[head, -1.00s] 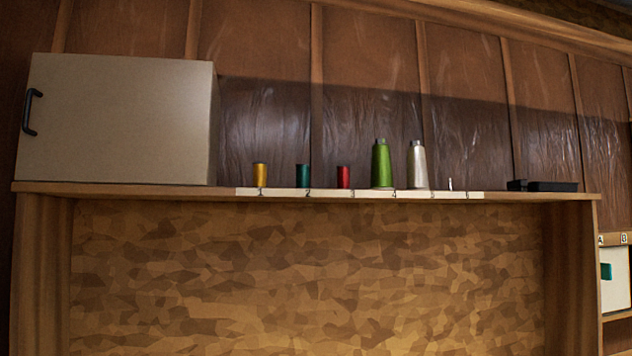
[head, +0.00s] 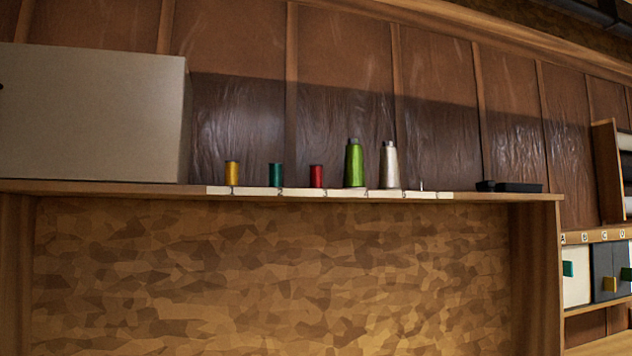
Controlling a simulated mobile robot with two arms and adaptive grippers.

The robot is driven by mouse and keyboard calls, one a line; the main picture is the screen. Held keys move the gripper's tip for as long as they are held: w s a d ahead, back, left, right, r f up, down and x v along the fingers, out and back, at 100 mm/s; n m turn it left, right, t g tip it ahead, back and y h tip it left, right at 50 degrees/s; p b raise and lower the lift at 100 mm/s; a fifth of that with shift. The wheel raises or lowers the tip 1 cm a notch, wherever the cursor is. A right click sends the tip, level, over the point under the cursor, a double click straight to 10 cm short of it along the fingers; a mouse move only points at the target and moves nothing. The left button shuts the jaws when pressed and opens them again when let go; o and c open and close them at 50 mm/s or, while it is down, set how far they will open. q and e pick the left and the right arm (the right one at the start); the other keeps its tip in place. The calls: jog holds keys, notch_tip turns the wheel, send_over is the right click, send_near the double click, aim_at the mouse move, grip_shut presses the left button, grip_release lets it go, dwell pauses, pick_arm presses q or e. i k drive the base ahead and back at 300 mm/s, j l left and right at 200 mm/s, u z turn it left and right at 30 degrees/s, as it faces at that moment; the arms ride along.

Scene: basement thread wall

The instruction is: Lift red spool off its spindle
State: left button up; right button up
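The red spool (head: 317,176) stands upright on the high wooden shelf (head: 100,187), above a pale label strip, between a teal spool (head: 276,175) and a tall green cone (head: 354,163). Its spindle is hidden inside or behind it. Neither of my grippers is in the head view.
A yellow spool (head: 232,173) and a white cone (head: 389,165) share the shelf, with a short bare peg (head: 421,186) to their right. A large beige cabinet (head: 90,115) fills the left end. A black tray (head: 519,187) lies at the right. Lettered cubbies with a white door (head: 577,277) stand lower right.

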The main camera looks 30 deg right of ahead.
aim_at(316, 175)
jog(key=i+l, duration=0.15)
jog(key=i, duration=0.25)
jog(key=i+l+z, duration=0.1)
jog(key=i+z, duration=0.7)
jog(key=z, duration=0.35)
jog(key=k+l, duration=0.05)
